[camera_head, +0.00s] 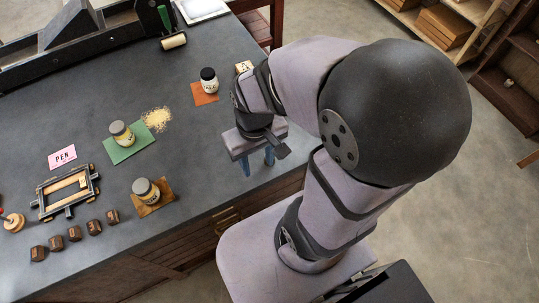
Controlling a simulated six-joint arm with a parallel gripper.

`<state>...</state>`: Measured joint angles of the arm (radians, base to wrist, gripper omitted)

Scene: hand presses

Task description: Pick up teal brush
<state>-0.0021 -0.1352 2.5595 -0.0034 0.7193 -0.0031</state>
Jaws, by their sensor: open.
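I cannot make out a clear teal brush in this view. The nearest in colour is a green handle (165,20) with a cream roller (173,41) at its end, lying at the back of the dark table. My gripper (258,165) hangs over the table's right front part, with its two blue fingers apart and nothing visible between them. It is well to the right of and nearer than the green-handled roller. My arm and wrist hide part of the table behind them.
A jar on an orange mat (205,98) stands left of my gripper. More jars stand on a green mat (117,153) and a brown mat (166,202).

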